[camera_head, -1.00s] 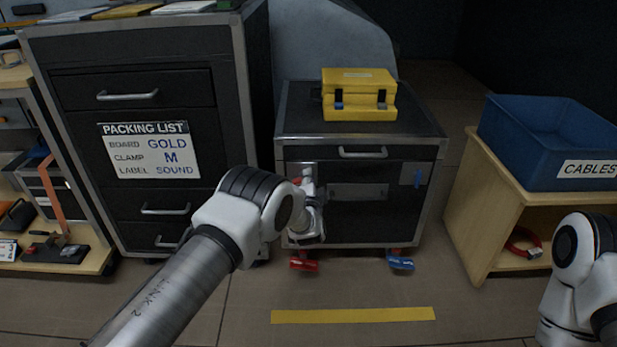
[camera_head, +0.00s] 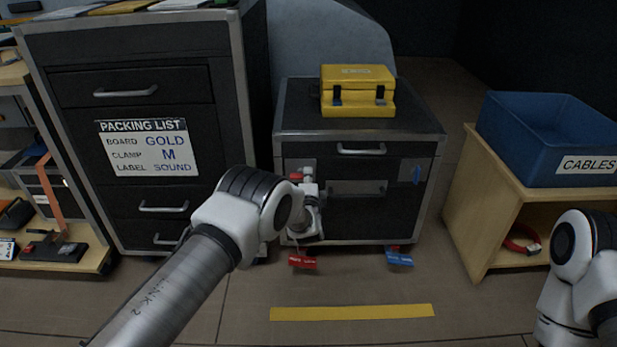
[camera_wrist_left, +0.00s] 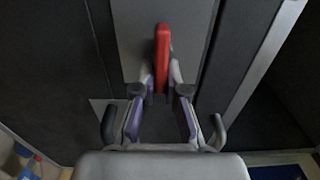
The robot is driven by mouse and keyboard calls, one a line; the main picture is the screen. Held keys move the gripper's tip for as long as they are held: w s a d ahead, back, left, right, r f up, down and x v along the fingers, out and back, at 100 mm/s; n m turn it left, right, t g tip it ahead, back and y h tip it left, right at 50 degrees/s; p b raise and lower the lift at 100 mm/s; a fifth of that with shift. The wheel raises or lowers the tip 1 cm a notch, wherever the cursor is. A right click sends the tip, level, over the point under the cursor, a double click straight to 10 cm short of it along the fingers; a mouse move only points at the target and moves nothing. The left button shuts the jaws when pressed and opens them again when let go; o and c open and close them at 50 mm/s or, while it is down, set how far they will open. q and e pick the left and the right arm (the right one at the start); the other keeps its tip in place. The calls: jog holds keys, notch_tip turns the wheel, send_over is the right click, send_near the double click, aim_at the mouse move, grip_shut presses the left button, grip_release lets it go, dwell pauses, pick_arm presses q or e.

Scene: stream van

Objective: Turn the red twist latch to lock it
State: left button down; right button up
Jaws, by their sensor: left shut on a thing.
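The red twist latch (camera_wrist_left: 162,50) shows in the left wrist view as an upright red bar on a grey plate (camera_wrist_left: 190,30). My left gripper (camera_wrist_left: 161,82) is shut on its lower part, one finger on each side. In the head view my left gripper (camera_head: 306,192) is at the left of the low black case (camera_head: 345,215), and the latch is mostly hidden behind it there. A blue latch (camera_head: 416,175) stands on its own plate at the case's right. My right arm shows at the right edge, but its gripper is out of view.
A yellow box (camera_head: 357,88) rests on the case. A tall drawer cabinet (camera_head: 150,90) stands left, and a blue cables bin (camera_head: 560,135) sits on a wooden shelf at right.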

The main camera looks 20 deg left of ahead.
pick_arm(q)
jog(key=shift+s+a+f, duration=0.15)
jog(key=shift+a+f, duration=0.2)
jog(key=c, duration=1.4)
grip_release()
jog(key=shift+c, duration=0.2)
jog(key=shift+o, duration=1.1)
jog(key=shift+a, duration=0.25)
jog(key=shift+d+r, duration=0.15)
jog(key=shift+r, duration=0.05)
jog(key=shift+s+d, duration=0.25)
jog(key=shift+s, duration=0.1)
jog(key=v, duration=1.1)
jog(key=shift+s, duration=0.15)
jog(key=shift+a, duration=0.1)
